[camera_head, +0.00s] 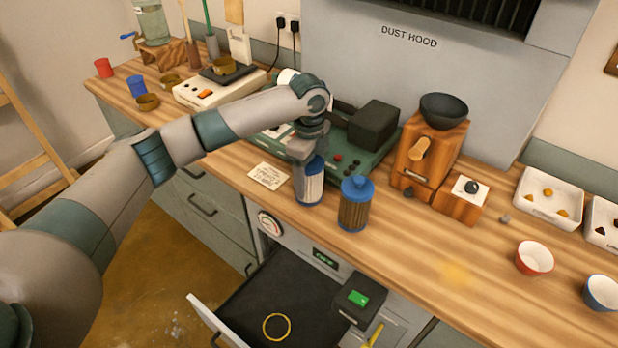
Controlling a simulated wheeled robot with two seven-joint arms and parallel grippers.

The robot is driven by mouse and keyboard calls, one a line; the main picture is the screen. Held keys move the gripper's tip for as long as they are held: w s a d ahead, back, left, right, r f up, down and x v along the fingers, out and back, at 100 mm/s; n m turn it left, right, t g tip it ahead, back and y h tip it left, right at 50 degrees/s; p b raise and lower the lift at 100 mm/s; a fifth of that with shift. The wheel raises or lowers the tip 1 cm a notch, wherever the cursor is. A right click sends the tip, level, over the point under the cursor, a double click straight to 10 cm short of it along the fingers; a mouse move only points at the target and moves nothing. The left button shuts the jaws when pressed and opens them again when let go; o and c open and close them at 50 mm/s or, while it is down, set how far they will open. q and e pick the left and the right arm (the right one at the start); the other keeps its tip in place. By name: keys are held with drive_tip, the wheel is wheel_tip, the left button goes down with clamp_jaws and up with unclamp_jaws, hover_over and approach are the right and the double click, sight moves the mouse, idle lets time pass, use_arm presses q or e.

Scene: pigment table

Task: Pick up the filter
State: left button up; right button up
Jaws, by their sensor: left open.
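Two pleated cylindrical filters with blue ends stand upright on the wooden worktop near its front edge. The left one (310,187) is pale, grey-white. The right one (353,212) is brown, with a blue cap and a knob on top. My left gripper (307,158) points down at the top of the pale filter and hides most of its upper end. It is open; whether its fingers touch the filter cannot be told. The brown filter stands just right of it, apart. My right gripper is out of view.
A green machine (345,158) stands close behind the filters, and a paper note (268,175) lies to the left. A wooden grinder (425,150) is to the right. Below the front edge, a drawer (250,310) is open, holding a yellow ring (276,327).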

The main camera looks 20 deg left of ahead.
use_arm(q)
drive_tip(key=c, duration=0.8)
drive_tip(key=shift+r, duration=0.1)
drive_tip(key=shift+r, duration=0.5)
wheel_tip(320, 180, up, 9)
drive_tip(key=b, duration=0.2)
drive_tip(key=shift+b, duration=0.4)
